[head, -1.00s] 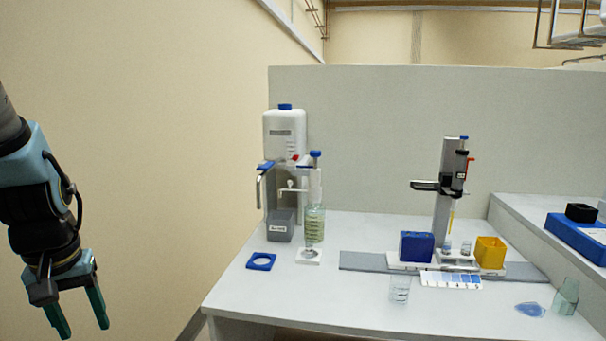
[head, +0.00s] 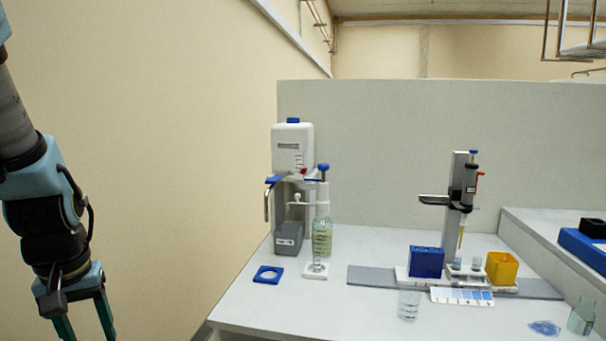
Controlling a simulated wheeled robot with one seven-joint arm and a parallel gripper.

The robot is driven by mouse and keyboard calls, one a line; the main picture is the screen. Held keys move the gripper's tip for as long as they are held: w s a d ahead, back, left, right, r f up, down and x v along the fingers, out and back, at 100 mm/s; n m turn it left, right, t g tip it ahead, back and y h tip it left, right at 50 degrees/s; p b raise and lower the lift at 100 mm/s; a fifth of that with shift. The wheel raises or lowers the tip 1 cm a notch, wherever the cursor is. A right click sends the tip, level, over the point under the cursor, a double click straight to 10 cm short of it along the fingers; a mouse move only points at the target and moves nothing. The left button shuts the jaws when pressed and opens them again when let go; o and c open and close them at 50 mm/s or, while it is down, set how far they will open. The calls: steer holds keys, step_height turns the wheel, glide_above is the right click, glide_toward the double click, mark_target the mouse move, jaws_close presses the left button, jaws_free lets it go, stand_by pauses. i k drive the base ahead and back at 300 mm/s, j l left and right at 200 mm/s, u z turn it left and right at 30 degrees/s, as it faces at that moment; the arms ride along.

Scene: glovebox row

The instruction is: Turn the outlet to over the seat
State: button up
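A dispenser with a white tank (head: 293,148) stands at the back left of the bench. A thin curved metal tube (head: 267,203) hangs down at its left. A blue-topped pump (head: 323,190) stands at the tank's front right, with a small white side spout (head: 297,203) pointing left. I cannot tell for certain which of these is the outlet. A blue square plate with a round hole (head: 268,275), possibly the seat, lies at the bench's left edge, below and in front of the metal tube. My gripper (head: 85,326) is open and empty, left of the bench, its fingertips near the bottom edge.
A grey box (head: 288,238) and a greenish bottle (head: 325,240) stand by the dispenser. To the right are a pipette stand (head: 457,205), blue box (head: 426,262), yellow box (head: 502,268) and clear beaker (head: 408,305). The bench's front left is clear.

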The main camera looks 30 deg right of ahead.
mark_target(297, 196)
steer(key=i+l, duration=0.8)
steer(key=l, duration=0.15)
